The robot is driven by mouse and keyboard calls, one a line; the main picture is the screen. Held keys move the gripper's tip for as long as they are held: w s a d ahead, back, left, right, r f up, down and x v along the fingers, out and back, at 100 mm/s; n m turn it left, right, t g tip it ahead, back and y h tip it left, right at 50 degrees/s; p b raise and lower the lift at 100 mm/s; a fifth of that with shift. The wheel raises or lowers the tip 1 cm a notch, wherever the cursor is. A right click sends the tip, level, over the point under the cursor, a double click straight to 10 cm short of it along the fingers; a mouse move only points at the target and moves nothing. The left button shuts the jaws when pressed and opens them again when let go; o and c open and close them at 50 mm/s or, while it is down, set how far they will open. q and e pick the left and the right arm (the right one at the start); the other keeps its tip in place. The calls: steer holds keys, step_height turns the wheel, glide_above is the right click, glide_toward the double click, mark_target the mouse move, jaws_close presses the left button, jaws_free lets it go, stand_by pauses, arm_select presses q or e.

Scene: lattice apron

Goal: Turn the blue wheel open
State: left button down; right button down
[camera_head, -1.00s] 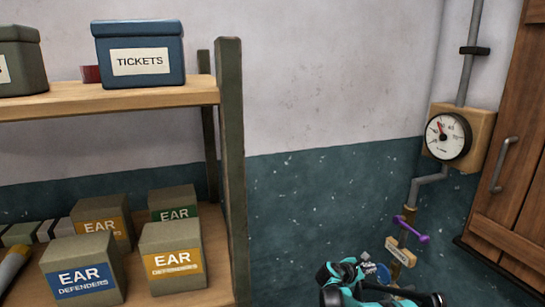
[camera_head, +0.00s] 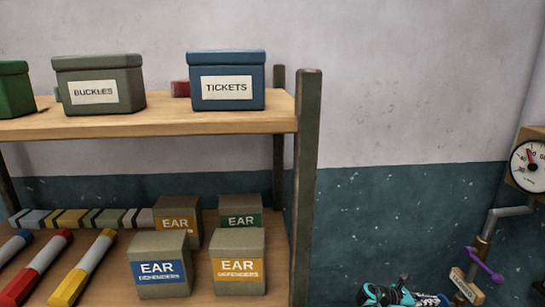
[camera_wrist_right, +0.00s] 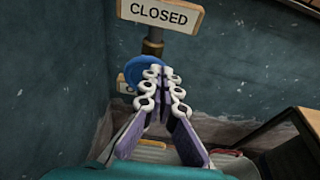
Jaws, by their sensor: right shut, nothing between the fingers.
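The blue wheel (camera_wrist_right: 146,68) sits on a brass pipe fitting in the right wrist view, partly hidden behind my fingers. My right gripper (camera_wrist_right: 162,73) is shut and empty, with its fingertips overlapping the wheel's right part in the picture; I cannot tell whether they touch it. A sign reading CLOSED (camera_wrist_right: 160,14) is above the wheel, and a second plate (camera_wrist_right: 124,84) is partly hidden below it. In the head view my right arm shows at the bottom right, and the wheel is not clear there. My left gripper is not in view.
A pipe with a purple lever (camera_head: 484,262), a hanging tag (camera_head: 463,283) and a round gauge (camera_head: 528,165) stands at the right. A shelf post (camera_head: 306,190) bounds shelves of boxes at the left. Bare wall lies between.

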mark_target(443, 298)
steer(key=shift+r+b+x, duration=0.1)
steer(key=shift+r+x, duration=0.1)
steer(key=shift+x, duration=0.65)
steer(key=shift+r+b+x, duration=0.1)
steer(key=shift+r+x, duration=0.1)
steer(key=shift+x, duration=0.65)
steer(key=shift+r+b+x, duration=0.1)
steer(key=shift+r+x, duration=0.1)
steer(key=shift+x, duration=0.7)
steer(key=shift+d, duration=0.15)
steer(key=shift+f, duration=0.25)
steer(key=shift+w+b, duration=0.15)
steer(key=shift+b, duration=0.3)
steer(key=shift+w+b, duration=0.95)
steer(key=shift+b, duration=0.15)
steer(key=shift+w, duration=0.2)
